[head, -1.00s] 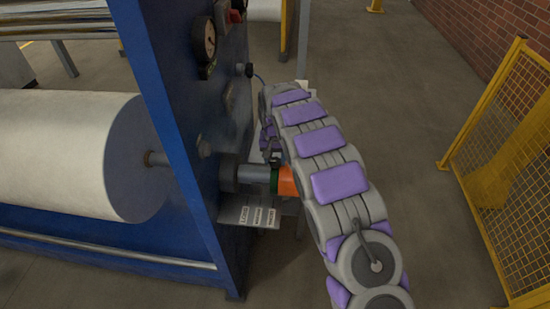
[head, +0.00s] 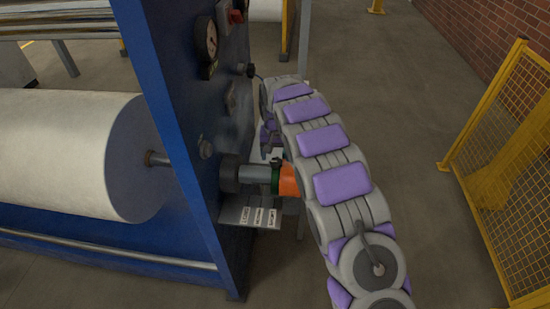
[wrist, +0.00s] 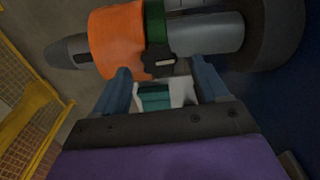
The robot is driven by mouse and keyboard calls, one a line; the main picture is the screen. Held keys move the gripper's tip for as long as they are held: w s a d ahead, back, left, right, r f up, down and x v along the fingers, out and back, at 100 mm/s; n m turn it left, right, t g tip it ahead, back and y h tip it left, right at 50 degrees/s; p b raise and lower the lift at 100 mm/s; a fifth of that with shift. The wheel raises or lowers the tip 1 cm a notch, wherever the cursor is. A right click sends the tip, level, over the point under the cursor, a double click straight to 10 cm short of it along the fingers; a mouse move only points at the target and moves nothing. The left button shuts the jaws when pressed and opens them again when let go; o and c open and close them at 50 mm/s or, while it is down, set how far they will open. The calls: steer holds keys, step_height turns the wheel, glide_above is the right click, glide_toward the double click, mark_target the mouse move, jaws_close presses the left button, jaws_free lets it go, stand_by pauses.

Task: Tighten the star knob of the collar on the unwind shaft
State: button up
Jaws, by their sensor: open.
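The unwind shaft (head: 255,174) is a grey bar coming out of the blue machine frame. It carries a green collar (head: 274,180) beside an orange sleeve (head: 288,180). In the wrist view, the green collar (wrist: 155,22) sits between the orange sleeve (wrist: 117,42) and the grey shaft (wrist: 207,34). A dark piece with a pale mark (wrist: 163,63) juts from the collar; I cannot tell whether it is the star knob. My gripper (wrist: 163,70) is open, its blue-grey fingers apart on either side of this piece. Contact is unclear. In the head view my arm hides the fingers.
A labelled metal tray (head: 250,213) is below the shaft. The blue frame (head: 180,130) with a gauge (head: 206,45) stands close left of my arm, and a white film roll (head: 75,150) lies beyond it. A yellow mesh fence (head: 505,150) is right; open floor lies between.

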mark_target(275, 163)
step_height(275, 163, up, 15)
steer(key=shift+s+a, duration=0.2)
steer(key=shift+s, duration=0.15)
steer(key=shift+f, duration=0.15)
steer(key=s+d+r+m+g+b, duration=0.1)
steer(key=s+d+b, duration=0.1)
steer(key=s+d, duration=0.7)
steer(key=s+d+r+b, duration=0.1)
steer(key=s+d+b, duration=0.2)
steer(key=s+d, duration=0.55)
steer(key=s+f+b, duration=0.1)
steer(key=s+f, duration=0.3)
steer(key=s, duration=0.6)
steer(key=s+d+f+g+b, duration=0.1)
steer(key=s+f, duration=0.2)
steer(key=s, duration=0.8)
steer(key=s+d+f+b, duration=0.1)
steer(key=s+f, duration=0.3)
steer(key=s, duration=0.6)
steer(key=shift+s+d+f+n+b, duration=0.2)
steer(key=shift+f+n+b, duration=0.15)
steer(key=shift+n+b, duration=0.1)
steer(key=shift+c, duration=0.4)
